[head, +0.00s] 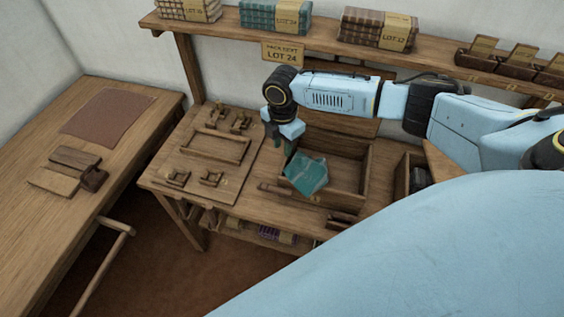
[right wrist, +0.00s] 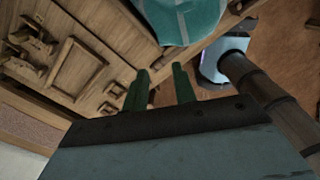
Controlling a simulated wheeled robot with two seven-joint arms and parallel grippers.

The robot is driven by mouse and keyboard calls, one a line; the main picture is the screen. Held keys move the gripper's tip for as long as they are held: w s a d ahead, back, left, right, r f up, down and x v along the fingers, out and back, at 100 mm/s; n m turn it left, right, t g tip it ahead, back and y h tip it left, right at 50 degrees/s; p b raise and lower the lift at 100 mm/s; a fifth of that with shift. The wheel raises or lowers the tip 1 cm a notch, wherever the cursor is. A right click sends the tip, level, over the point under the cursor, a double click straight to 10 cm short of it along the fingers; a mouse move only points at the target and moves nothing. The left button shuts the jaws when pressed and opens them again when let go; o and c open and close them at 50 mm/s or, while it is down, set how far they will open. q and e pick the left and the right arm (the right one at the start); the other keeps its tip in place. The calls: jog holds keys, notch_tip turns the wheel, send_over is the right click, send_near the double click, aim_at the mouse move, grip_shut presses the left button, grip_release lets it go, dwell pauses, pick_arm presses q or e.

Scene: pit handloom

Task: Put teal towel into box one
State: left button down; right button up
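The teal towel (head: 306,174), folded and crossed by a paler band, lies tilted at the left front part of an open wooden box (head: 349,172) on the bench. It overlaps the box's front wall in the picture; I cannot tell whether it rests on the rim or inside. My right gripper (head: 281,146) is just up and left of the towel. In the right wrist view, the gripper's green fingers (right wrist: 160,88) are apart with nothing between them, and the towel (right wrist: 182,18) is beyond them at the top. My left gripper is out of view.
Left of the box, the bench holds a shallow wooden tray (head: 215,146) and several small wooden fixtures. A shelf (head: 320,40) behind carries labelled towel stacks, and a LOT 24 sign (head: 283,53) hangs below it. Another compartment (head: 412,172) stands right of the box.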

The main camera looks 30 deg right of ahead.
aim_at(282, 172)
notch_tip(282, 172, down, 8)
jog(key=b, duration=0.8)
jog(key=shift+a+f, duration=0.1)
jog(key=shift+f, duration=0.15)
jog(key=shift+f+b, duration=0.3)
jog(key=shift+f, duration=0.25)
jog(key=shift+f, duration=0.1)
jog(key=shift+c, duration=0.2)
grip_shut()
jog(key=shift+s, duration=0.1)
notch_tip(282, 172, up, 9)
jog(key=p, duration=0.9)
